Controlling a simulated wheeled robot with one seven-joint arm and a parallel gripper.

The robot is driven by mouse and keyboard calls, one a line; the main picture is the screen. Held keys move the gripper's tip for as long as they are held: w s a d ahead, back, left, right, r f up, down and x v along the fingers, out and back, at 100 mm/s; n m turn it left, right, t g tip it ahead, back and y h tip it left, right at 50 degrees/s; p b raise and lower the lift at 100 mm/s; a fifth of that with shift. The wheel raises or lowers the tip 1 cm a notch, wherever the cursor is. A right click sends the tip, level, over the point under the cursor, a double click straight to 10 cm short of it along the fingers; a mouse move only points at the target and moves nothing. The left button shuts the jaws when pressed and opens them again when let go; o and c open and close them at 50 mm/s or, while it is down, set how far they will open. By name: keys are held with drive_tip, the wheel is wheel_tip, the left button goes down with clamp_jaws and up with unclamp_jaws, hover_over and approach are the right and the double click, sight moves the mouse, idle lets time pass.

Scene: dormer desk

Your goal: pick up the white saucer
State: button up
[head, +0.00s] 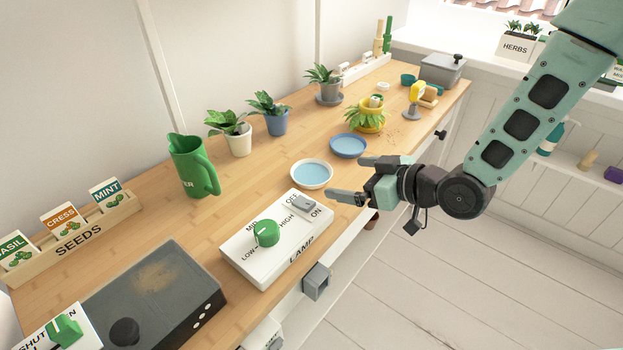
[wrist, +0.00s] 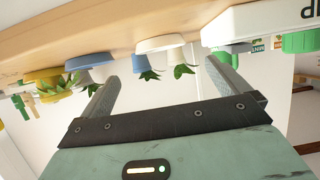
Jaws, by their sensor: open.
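The white saucer (head: 312,174) lies flat on the wooden desk, with a pale blue inside. It sits between the blue saucer and the white lamp box. My gripper (head: 348,178) is open and empty, just right of the white saucer in the head view, with its fingers pointing left. It does not appear to touch the saucer; its exact height is hard to tell. The wrist view is upside down; the white saucer (wrist: 160,42) shows there edge-on, between the two spread fingers of my gripper (wrist: 165,72).
The blue saucer (head: 348,146) and a yellow planter (head: 367,118) stand farther back. The lamp box (head: 262,255) with a green knob is close in front. A green watering can (head: 190,166) and potted plants (head: 236,138) line the wall side. Bare desk surrounds the saucer.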

approach(304, 172)
drive_tip(key=x, duration=0.5)
drive_tip(key=shift+w+a+f, duration=0.1)
drive_tip(key=shift+a, duration=0.05)
drive_tip(key=c, duration=0.9)
